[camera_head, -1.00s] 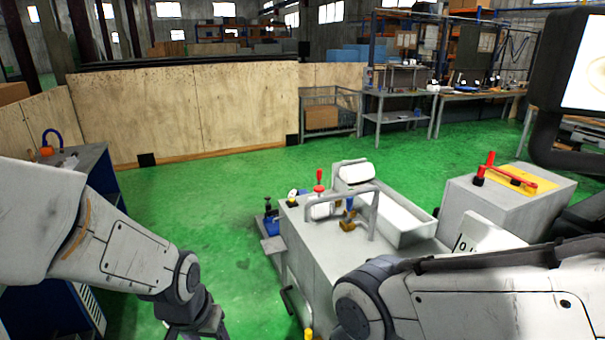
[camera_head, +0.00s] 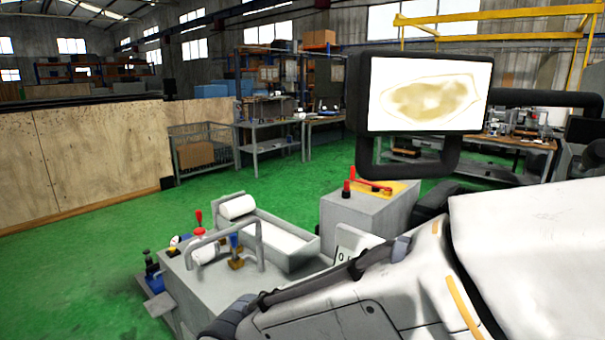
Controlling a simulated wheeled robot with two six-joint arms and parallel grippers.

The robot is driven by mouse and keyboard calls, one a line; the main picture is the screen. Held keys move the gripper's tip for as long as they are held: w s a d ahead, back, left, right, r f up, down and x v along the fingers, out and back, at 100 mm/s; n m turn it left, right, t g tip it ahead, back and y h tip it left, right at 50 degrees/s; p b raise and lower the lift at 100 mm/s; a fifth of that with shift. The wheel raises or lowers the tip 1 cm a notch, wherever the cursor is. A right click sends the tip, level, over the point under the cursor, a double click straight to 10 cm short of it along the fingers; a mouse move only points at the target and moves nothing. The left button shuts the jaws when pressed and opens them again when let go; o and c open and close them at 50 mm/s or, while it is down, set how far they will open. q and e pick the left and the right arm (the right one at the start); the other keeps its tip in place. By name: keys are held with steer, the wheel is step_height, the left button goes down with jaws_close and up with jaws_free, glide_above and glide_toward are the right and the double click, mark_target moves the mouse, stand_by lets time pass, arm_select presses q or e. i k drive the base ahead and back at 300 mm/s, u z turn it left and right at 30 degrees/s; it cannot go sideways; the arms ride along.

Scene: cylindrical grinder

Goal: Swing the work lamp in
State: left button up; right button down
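The work lamp (camera_head: 428,93) appears to be the black-framed rectangular head right of centre, with a bright white face and a brownish smear on it. A dark bar handle (camera_head: 410,170) loops below the head. A thick black arm (camera_head: 548,98) runs from it to the right. The lamp stands above and behind the grey box with red levers. My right arm crosses the lower right, in front of the machine, apart from the lamp in the picture. Neither of my grippers shows.
The grey machine body (camera_head: 195,290) carries a tray (camera_head: 285,245), a bent grey rail and several coloured knobs. The grey box (camera_head: 365,217) has red levers on a yellow plate. Green floor (camera_head: 90,270) is clear at left, before a wooden barrier (camera_head: 90,165).

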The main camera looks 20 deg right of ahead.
mark_target(389, 93)
steer(key=z, duration=1.9)
steer(key=k, duration=0.4)
steer(key=u, duration=0.3)
